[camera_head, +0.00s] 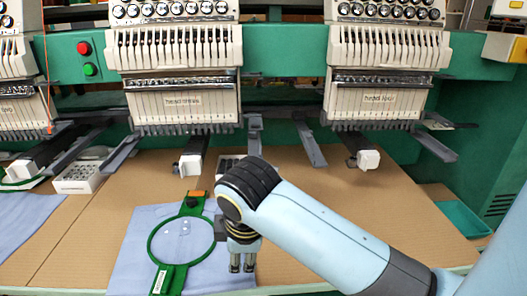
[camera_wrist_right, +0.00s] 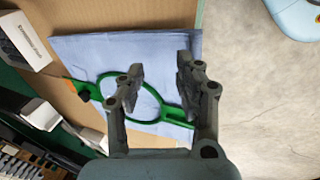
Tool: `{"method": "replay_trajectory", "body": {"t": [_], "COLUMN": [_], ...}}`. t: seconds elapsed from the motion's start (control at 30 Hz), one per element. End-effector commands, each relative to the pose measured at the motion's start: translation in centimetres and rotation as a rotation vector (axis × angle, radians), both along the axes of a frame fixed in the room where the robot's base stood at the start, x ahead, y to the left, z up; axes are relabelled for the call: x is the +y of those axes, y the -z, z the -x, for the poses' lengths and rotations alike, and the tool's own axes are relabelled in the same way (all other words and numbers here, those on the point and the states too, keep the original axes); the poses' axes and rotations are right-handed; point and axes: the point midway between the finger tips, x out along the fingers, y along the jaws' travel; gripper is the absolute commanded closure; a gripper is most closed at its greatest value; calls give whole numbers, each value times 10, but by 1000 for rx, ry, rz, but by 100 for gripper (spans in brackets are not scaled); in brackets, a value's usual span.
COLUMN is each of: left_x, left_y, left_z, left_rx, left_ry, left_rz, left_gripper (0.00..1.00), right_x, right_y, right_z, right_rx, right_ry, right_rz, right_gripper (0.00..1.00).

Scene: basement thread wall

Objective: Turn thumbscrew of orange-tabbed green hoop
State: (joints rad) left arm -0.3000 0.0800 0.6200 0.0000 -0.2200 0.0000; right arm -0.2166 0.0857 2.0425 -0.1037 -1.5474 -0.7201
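A green hoop (camera_head: 175,275) lies on a folded blue cloth (camera_head: 127,272) on the table, left of centre in the head view. It has an orange tab (camera_head: 198,194) at its far end and a small dark part (camera_head: 191,202), possibly the thumbscrew, just below that tab. My right gripper (camera_head: 241,268) points down just right of the hoop's ring, apart from the tab. In the right wrist view the gripper (camera_wrist_right: 160,66) is open and empty, with the hoop (camera_wrist_right: 131,120) and its orange tab (camera_wrist_right: 84,96) beyond the fingers. The left gripper is out of view.
Embroidery machine heads (camera_head: 182,102) stand along the back, with arms (camera_head: 310,145) jutting over the table. A white crate (camera_head: 79,178) sits at left and a teal tray (camera_head: 462,219) at right. Brown table (camera_head: 385,208) is clear right of my forearm.

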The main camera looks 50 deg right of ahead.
Motion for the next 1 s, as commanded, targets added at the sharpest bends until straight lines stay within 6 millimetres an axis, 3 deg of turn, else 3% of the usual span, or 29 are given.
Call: {"method": "replay_trajectory", "body": {"t": [0.1, 0.3, 0.87, 1.0], "left_x": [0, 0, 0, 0], "left_y": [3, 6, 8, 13], "left_z": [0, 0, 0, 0], "left_rx": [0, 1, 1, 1], "left_ry": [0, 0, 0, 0], "left_rz": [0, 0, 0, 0], "left_gripper": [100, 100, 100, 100], "right_x": [4, 9, 12, 15], "right_y": [11, 23, 27, 29], "right_z": [25, 50, 63, 79], "right_rx": [-22, -53, -65, -76], "right_ry": [131, 302, 389, 468], "right_rz": [-58, -137, -176, -212], "right_gripper": [65, 65, 63, 63]}}
